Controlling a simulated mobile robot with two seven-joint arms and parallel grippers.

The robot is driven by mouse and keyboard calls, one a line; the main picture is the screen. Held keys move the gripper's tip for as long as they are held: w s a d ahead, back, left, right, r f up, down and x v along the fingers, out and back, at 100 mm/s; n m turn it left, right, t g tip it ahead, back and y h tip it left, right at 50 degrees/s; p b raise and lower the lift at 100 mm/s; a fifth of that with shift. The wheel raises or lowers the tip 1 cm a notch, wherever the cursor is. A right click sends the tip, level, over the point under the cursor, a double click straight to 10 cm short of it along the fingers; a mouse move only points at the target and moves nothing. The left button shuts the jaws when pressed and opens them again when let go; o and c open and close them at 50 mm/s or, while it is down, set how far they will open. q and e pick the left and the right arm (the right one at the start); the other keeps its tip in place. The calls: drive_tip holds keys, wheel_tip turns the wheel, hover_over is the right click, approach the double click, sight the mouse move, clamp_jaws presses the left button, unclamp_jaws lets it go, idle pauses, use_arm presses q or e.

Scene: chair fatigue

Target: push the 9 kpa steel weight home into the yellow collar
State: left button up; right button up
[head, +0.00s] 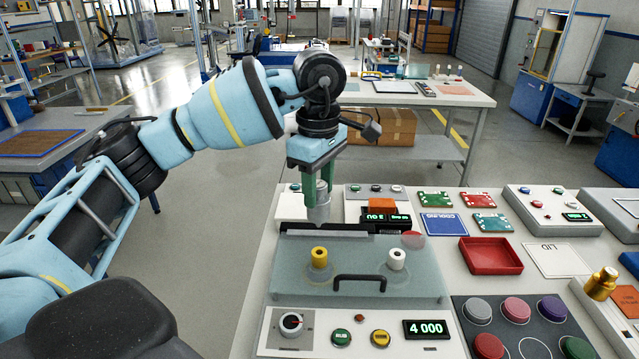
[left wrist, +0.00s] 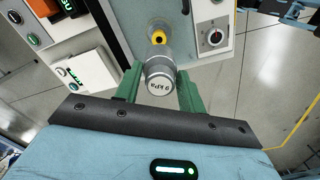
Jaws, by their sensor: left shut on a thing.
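The steel weight (head: 318,208) is a grey cylinder held upright between the green fingers of my left gripper (head: 317,182). In the left wrist view the weight (left wrist: 160,75) shows its "9 kPa" label on the near end, with the left gripper's fingers (left wrist: 160,92) on both sides. The yellow collar (head: 319,258) stands on the grey-green panel of the machine. In the head view the weight appears above the collar, apart from it. In the left wrist view part of the yellow collar (left wrist: 157,36) shows just beyond the weight's far end. My right gripper is not in view.
A white collar (head: 396,259) stands right of the yellow one. A black handle (head: 372,278) is at the panel's front. Below it are a dial (head: 291,323), buttons and a display reading 4 000 (head: 426,328). A red tray (head: 490,256) lies to the right.

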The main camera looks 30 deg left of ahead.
sight(320, 217)
use_arm(q)
drive_tip(key=shift+w, duration=0.15)
drive_tip(key=shift+f, duration=0.25)
drive_tip(key=shift+f+b, duration=0.35)
drive_tip(key=shift+f, duration=0.95)
drive_tip(key=shift+f+b, duration=0.3)
drive_tip(key=shift+f, duration=0.95)
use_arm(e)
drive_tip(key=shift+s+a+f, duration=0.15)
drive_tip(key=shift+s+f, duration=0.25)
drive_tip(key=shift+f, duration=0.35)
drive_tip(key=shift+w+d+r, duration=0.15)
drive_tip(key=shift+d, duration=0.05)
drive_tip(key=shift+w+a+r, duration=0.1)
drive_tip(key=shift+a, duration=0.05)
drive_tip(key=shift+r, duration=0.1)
use_arm(q)
drive_tip(key=shift+f, duration=0.7)
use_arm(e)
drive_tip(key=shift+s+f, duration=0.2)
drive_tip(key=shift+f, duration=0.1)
